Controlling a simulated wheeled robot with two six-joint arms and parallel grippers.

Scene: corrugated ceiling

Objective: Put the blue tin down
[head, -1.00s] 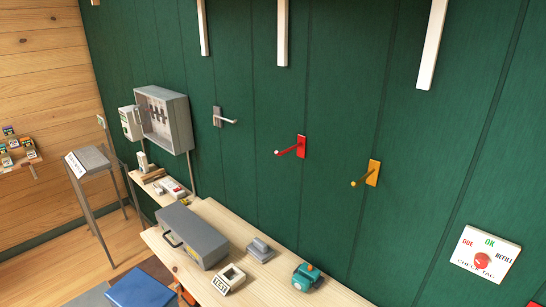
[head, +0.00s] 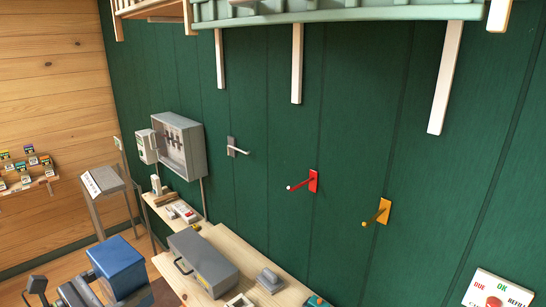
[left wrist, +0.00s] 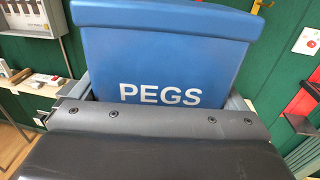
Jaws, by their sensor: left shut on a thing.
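The blue tin (head: 118,262) is at the lower left of the head view, held in the air left of the workbench. In the left wrist view the tin (left wrist: 165,50) fills the upper middle, with a projecting rim and white letters PEGS on its face. My left gripper (head: 100,286) is shut on the tin. In the wrist view the gripper's fingers (left wrist: 158,97) are on the tin's two sides. The tin's underside is hidden. My right gripper is not in view.
A pale workbench (head: 235,241) holds a grey toolbox (head: 203,264) and small items. A stand with a sloped grey top (head: 105,183) is at the left. A green shelf (head: 340,14) is high on the wall.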

